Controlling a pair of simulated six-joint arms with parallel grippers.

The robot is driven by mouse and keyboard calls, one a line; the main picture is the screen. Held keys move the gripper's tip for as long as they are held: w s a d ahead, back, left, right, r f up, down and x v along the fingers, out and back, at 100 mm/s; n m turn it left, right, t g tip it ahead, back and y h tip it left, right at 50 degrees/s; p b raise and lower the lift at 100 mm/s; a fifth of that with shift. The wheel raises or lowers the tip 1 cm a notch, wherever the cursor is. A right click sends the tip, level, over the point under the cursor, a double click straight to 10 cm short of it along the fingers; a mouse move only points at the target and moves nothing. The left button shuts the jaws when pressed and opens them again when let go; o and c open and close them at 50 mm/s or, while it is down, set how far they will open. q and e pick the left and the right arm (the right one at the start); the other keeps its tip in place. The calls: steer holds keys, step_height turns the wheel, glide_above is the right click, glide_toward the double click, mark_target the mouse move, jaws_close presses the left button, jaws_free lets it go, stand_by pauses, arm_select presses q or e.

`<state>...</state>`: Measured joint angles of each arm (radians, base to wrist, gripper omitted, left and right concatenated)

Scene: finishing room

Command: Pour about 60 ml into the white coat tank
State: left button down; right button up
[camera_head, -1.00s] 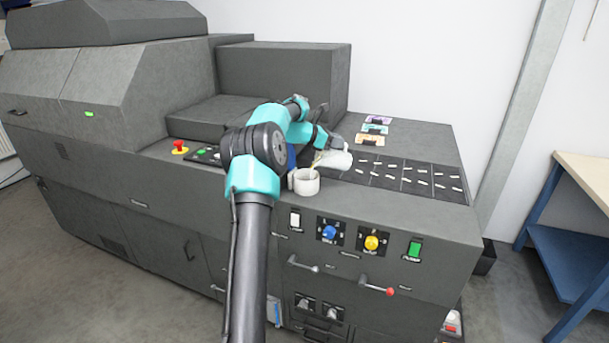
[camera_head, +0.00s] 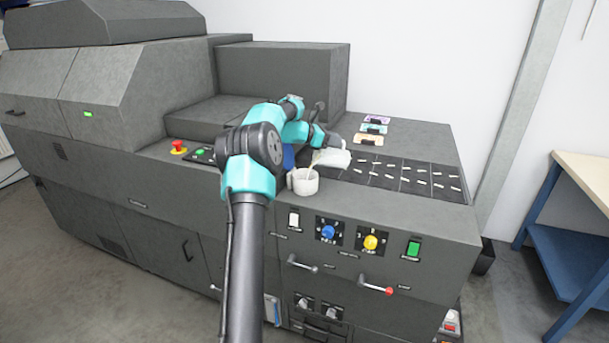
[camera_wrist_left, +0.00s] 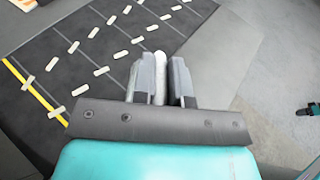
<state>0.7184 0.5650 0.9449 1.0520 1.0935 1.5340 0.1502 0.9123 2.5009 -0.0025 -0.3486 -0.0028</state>
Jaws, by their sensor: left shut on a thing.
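The white coat tank appears to be the white round pot (camera_head: 304,187) on the front of the grey machine's top in the head view. A white vessel (camera_head: 333,159) lies strongly tilted just above and right of the pot, its lower end toward the pot's rim. My left gripper (camera_head: 334,143) is shut on this vessel. In the left wrist view, my two fingers (camera_wrist_left: 163,80) close on a narrow white part (camera_wrist_left: 160,62) of it. I cannot make out a liquid stream or the level in the pot. My right gripper is not in view.
The grey machine (camera_head: 160,220) fills the middle. A dark panel of small pale strips (camera_head: 405,180) lies right of the vessel, with coloured cards (camera_head: 372,128) behind. Knobs, switches and levers (camera_head: 375,287) line the front. A wood-topped bench (camera_head: 585,175) stands at right.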

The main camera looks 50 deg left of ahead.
arm_select(q)
steer(key=shift+s+a+r+t, duration=0.25)
steer(key=shift+s+a+t, duration=0.05)
steer(key=shift+s, duration=0.35)
stand_by(1.1)
